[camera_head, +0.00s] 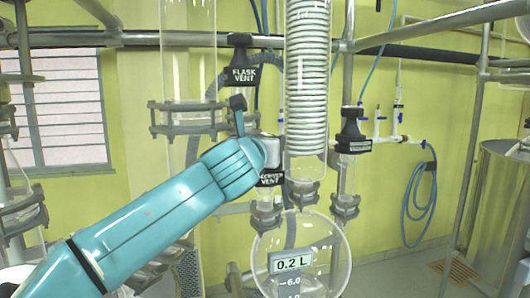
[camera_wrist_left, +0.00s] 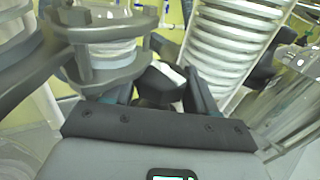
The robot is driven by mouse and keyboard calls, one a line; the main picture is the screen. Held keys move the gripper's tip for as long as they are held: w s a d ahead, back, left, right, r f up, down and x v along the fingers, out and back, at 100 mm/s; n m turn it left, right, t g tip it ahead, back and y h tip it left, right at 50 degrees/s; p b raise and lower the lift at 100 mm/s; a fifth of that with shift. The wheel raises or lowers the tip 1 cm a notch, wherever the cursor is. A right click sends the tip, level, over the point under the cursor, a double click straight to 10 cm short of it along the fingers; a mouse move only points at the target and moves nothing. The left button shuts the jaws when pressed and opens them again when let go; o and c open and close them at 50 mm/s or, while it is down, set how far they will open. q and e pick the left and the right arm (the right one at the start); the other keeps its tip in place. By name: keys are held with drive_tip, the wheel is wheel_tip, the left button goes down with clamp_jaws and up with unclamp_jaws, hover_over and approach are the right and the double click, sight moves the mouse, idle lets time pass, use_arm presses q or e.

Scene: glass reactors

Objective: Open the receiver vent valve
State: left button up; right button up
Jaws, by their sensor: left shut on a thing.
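The receiver vent valve, with its black label (camera_head: 270,179) partly covered, is just above the round glass receiver (camera_head: 322,262) in the head view. My left arm reaches it from the left and hides much of it; the fingertips do not show there. In the left wrist view my left gripper (camera_wrist_left: 164,88) is shut on the valve's black handle (camera_wrist_left: 157,84), with a dark finger on each side. How far the valve is turned cannot be told. My right gripper is in neither view.
The black flask vent valve (camera_head: 241,68) stands just above my left wrist. A coil condenser (camera_head: 307,75) rises close on the right, with another black-capped valve (camera_head: 351,130) beyond it. Clamp rings (camera_head: 186,118) and metal frame bars surround the glassware.

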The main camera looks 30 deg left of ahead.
use_arm(q)
drive_tip(key=shift+w+d+f+n+g+y, duration=0.1)
drive_tip(key=shift+d+f+n+g+y, duration=0.15)
drive_tip(key=shift+n+y, duration=0.35)
drive_tip(key=shift+a+r+n+g+y, duration=0.15)
drive_tip(key=shift+n+g+y, duration=0.2)
drive_tip(key=shift+y, duration=0.35)
drive_tip(key=shift+r+n+g+y, duration=0.15)
drive_tip(key=shift+n+g+y, duration=0.3)
drive_tip(key=shift+y, duration=0.15)
drive_tip(key=shift+r+n+g+y+p, duration=0.1)
drive_tip(key=shift+n+g+y+p, duration=0.2)
drive_tip(key=shift+n+g+y, duration=0.15)
drive_tip(key=n+g+y+p, duration=0.3)
drive_tip(key=g+y+p, duration=0.1)
drive_tip(key=shift+r+n, duration=0.15)
drive_tip(key=shift+n, duration=0.1)
drive_tip(key=shift+n+g+y+p, duration=0.6)
drive_tip(key=shift+n+g, duration=0.1)
drive_tip(key=shift+g, duration=0.2)
drive_tip(key=shift+a+f+n+g+y+p, duration=0.1)
drive_tip(key=shift+f+n+g+y+p, duration=0.15)
drive_tip(key=shift+n+g, duration=0.3)
drive_tip(key=shift+n+g+y+p, duration=0.1)
drive_tip(key=shift+n+g+y, duration=0.25)
drive_tip(key=shift+g, duration=0.4)
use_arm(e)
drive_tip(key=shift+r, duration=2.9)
use_arm(q)
drive_tip(key=shift+g, duration=0.3)
